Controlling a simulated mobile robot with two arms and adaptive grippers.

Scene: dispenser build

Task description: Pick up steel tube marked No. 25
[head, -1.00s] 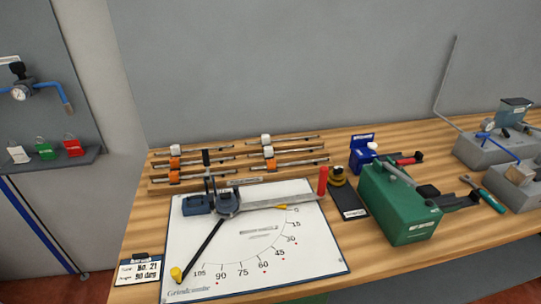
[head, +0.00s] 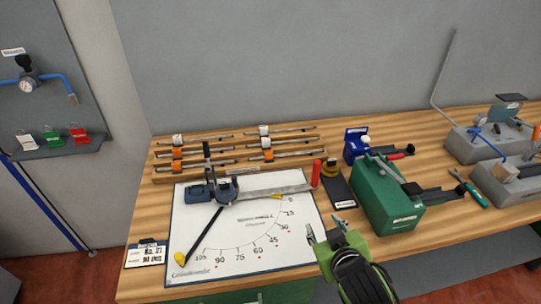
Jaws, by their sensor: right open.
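Several steel tubes (head: 290,142) lie on a wooden rack (head: 240,171) at the back of the bench, in two columns. Some carry white tags and some carry orange tags. The markings on the tags are too small to read, so I cannot tell which tube is No. 25. My right gripper (head: 327,237) is open and empty over the front edge of the bench, beside the right edge of the white angle board and well in front of the rack. My left gripper is not in view.
The white angle board (head: 240,240) with a tube bender (head: 220,190) lies in front of the rack. A card reading No. 21 (head: 146,254) is at left. A red cylinder (head: 316,173), green box (head: 388,197) and blue holder (head: 355,143) stand to the right.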

